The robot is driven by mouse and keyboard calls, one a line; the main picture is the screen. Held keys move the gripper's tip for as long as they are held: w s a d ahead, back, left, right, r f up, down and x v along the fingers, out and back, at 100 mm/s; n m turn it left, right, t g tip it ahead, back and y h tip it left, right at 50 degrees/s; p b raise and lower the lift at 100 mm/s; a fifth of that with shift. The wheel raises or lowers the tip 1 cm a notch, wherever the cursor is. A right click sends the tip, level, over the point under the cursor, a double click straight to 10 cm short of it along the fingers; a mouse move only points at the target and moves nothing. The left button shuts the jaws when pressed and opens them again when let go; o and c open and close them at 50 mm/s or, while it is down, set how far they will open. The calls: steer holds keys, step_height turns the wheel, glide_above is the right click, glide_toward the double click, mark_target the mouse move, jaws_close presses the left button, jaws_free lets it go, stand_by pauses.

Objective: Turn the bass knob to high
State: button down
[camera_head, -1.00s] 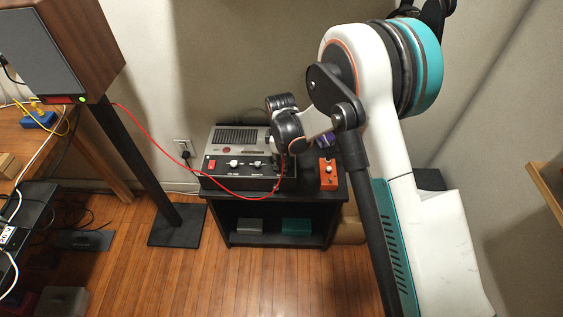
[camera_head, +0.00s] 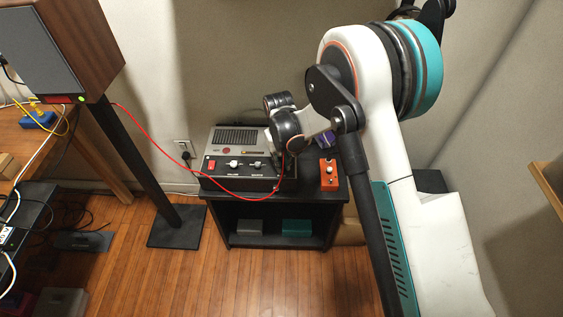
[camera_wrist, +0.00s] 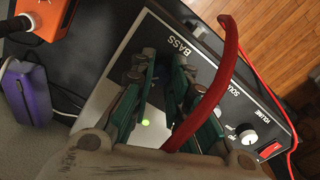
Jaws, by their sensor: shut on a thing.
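The amplifier (camera_head: 233,180) stands on a small black cabinet, with a black front panel carrying a red switch and white knobs. In the wrist view its panel (camera_wrist: 128,88) bears the word BASS just beyond my fingertips. My gripper (camera_wrist: 163,70) points down at the panel there, its green-padded fingers shut on the bass knob, which the fingers hide, so its pointer cannot be read. In the head view my gripper (camera_head: 279,163) is mostly hidden by my wrist at the panel's right end. The volume knob (camera_wrist: 247,134) is clear of my fingers.
A red cable (camera_head: 160,149) runs from the speaker (camera_head: 60,45) to the amplifier and crosses close to my fingers in the wrist view. An orange box (camera_head: 328,174) and a purple object (camera_wrist: 26,92) sit beside the amplifier. Wooden floor lies in front.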

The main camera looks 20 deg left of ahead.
steer(key=shift+m, duration=1.9)
steer(key=c, duration=1.5)
jaws_free()
steer(key=r, duration=1.2)
steer(key=shift+a, duration=0.25)
